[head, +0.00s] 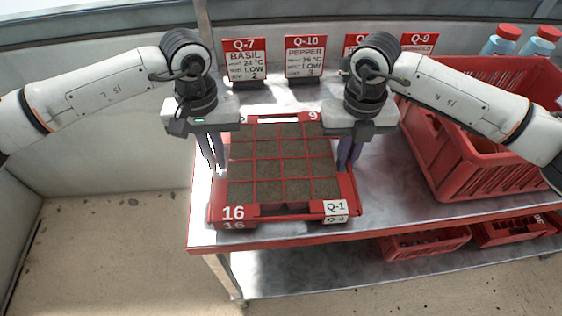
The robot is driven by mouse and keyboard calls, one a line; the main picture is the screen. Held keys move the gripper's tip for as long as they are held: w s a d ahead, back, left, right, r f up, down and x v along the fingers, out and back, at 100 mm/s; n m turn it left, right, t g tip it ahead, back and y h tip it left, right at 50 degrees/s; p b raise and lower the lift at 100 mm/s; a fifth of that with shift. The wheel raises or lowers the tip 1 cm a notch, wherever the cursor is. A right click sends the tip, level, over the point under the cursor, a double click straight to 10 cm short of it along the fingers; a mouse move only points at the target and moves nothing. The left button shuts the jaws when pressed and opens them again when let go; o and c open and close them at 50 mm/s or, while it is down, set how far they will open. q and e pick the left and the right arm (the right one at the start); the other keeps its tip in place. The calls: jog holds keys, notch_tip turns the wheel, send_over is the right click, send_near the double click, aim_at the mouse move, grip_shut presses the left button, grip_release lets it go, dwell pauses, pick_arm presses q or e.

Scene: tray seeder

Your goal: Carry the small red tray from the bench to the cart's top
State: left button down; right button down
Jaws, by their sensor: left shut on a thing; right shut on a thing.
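The small red tray (284,209) has a grid of cells filled with brown soil, the number 16 on its near-left corner and a Q-1 label at its near-right corner. It is level over the metal tabletop (386,180), near the table's left end. I cannot tell whether its underside touches the top. My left gripper (214,162) is shut on the tray's left side. My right gripper (347,163) is shut on its right side. The grippers hide parts of the tray's far corners. I cannot tell whether this table is the bench or the cart.
A large red crate (467,178) stands right of the tray, with blue red-capped bottles (499,42) behind it. Several signs, including Q-7 (245,60) and Q-10 (305,57), line the back. Smaller red crates (424,243) sit on the lower shelf. Open floor (105,245) lies left.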

pick_arm(q)
jog(key=shift+r, duration=0.1)
pick_arm(e)
jog(key=shift+r, duration=0.15)
